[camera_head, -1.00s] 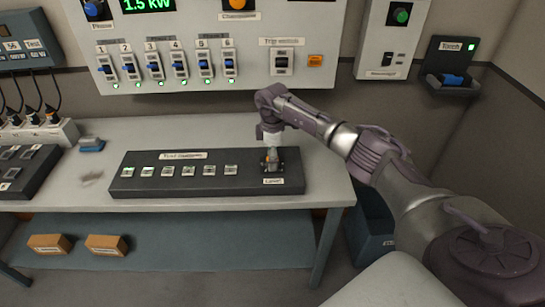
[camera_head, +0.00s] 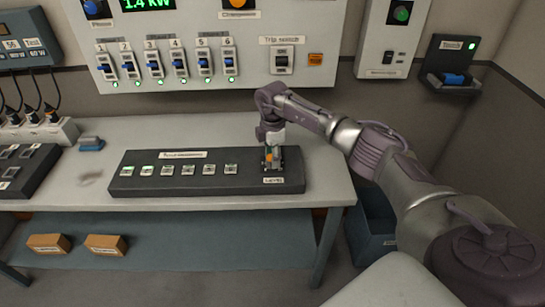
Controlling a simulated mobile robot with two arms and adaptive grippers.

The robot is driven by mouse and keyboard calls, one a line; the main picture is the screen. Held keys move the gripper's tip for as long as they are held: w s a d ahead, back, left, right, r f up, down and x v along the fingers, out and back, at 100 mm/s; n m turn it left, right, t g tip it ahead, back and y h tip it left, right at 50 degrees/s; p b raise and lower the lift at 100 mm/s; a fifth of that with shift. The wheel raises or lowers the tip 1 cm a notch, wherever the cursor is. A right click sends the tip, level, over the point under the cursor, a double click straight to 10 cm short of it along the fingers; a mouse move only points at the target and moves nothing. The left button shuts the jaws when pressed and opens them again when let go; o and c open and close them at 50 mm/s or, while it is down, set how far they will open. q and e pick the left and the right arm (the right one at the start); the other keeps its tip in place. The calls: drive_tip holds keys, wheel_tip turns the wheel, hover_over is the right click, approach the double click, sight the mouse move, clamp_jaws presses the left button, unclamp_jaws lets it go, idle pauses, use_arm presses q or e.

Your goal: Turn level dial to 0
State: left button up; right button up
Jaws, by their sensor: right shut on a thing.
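The level dial (camera_head: 268,158) is at the right end of a dark console (camera_head: 205,187) on the bench. It shows as an orange spot, mostly covered by my gripper, and its pointer cannot be read. A small white label (camera_head: 273,180) sits just in front of it. My right gripper (camera_head: 271,164) points down over the dial and is shut on it. My left gripper is not in view. A row of several small switches (camera_head: 188,171) runs along the console to the left of the dial.
The wall panel (camera_head: 270,88) with breakers stands behind the bench; its green display (camera_head: 148,3) reads 1.4 kW. A blue block (camera_head: 91,144) and a second dark console (camera_head: 22,172) lie to the left. The bench top (camera_head: 190,125) behind the console is clear.

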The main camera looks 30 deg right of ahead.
drive_tip(key=n+b, duration=0.1)
drive_tip(key=n, duration=0.5)
drive_tip(key=n+b, duration=0.2)
drive_tip(key=n, duration=0.4)
drive_tip(key=shift+n, duration=0.4)
drive_tip(key=n+b, duration=0.1)
drive_tip(key=n, duration=0.5)
drive_tip(key=shift+w, duration=0.1)
drive_tip(key=n+b, duration=0.1)
drive_tip(key=n, duration=0.4)
drive_tip(key=shift+n+b, duration=0.35)
drive_tip(key=shift+n, duration=0.05)
drive_tip(key=n+b, duration=0.1)
drive_tip(key=n, duration=0.5)
drive_tip(key=n+b, duration=0.1)
drive_tip(key=n, duration=0.5)
drive_tip(key=shift+n, duration=0.3)
drive_tip(key=n+b, duration=0.1)
drive_tip(key=n, duration=0.5)
drive_tip(key=shift+r+n, duration=0.1)
drive_tip(key=shift+n, duration=0.2)
drive_tip(key=n, duration=0.5)
drive_tip(key=shift+n+b, duration=0.35)
drive_tip(key=shift+n, duration=0.05)
